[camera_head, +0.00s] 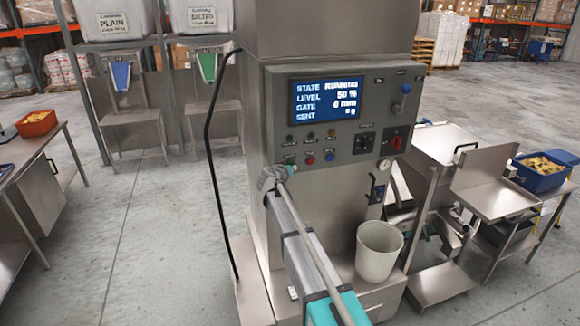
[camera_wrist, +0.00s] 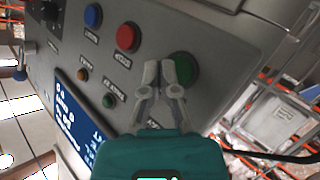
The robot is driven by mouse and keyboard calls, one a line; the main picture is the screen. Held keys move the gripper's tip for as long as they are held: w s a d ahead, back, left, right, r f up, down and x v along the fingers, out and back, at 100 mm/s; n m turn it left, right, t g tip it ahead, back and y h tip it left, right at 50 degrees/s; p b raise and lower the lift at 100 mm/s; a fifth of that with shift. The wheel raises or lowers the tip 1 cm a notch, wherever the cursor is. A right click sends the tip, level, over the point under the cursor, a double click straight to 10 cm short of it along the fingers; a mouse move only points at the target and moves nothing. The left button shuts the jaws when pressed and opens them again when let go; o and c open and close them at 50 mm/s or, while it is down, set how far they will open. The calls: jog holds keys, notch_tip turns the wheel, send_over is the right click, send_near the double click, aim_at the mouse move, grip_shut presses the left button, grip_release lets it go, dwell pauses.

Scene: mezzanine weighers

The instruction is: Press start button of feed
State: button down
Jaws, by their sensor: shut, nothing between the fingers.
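The feed's control panel (camera_head: 345,110) has a lit screen (camera_head: 325,99) that reads STATE RUNNING, LEVEL 50 %, GATE 0 mm. A large green button (camera_wrist: 188,72) sits at the end of the row with a red button (camera_wrist: 127,37) and a blue button (camera_wrist: 93,15). Its label is hidden behind my fingers. My gripper (camera_wrist: 160,72) is shut and empty. Its fingertips lie over the near edge of the green button in the wrist view; I cannot tell whether they touch it. In the head view my gripper (camera_head: 271,178) is at the panel's lower left corner.
Small indicator lamps (camera_head: 311,136) sit below the screen. A red switch (camera_head: 397,142) and a blue knob (camera_head: 406,89) are on the panel's right. A pale bin (camera_head: 379,250) stands below. A black cable (camera_head: 211,150) hangs at the left of the machine.

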jog(key=s, duration=0.1)
jog(key=s+d, duration=0.1)
jog(key=s, duration=0.2)
jog(key=shift+s+d, duration=0.3)
jog(key=shift+s, duration=0.1)
dwell(0.4)
dwell(0.6)
jog(key=s+d+f+m+g+b, duration=0.1)
jog(key=s+d+f+g+b, duration=0.1)
jog(key=s+d+f+g, duration=0.35)
jog(key=s+d+f+m+g+b, duration=0.1)
jog(key=s+d+f+g, duration=0.1)
jog(key=s+d+f, duration=0.6)
jog(key=s+d+f+g+y+b, duration=0.1)
jog(key=s+f+g+y, duration=0.1)
jog(key=s, duration=1)
jog(key=s+d+f+n+g+y+b, duration=0.1)
jog(key=s+f+g+y+b, duration=0.1)
jog(key=s, duration=1)
notch_tip(320, 180, down, 2)
jog(key=shift+s+n+g+y, duration=0.3)
jog(key=shift+g+y, duration=0.55)
jog(key=shift+y, duration=0.25)
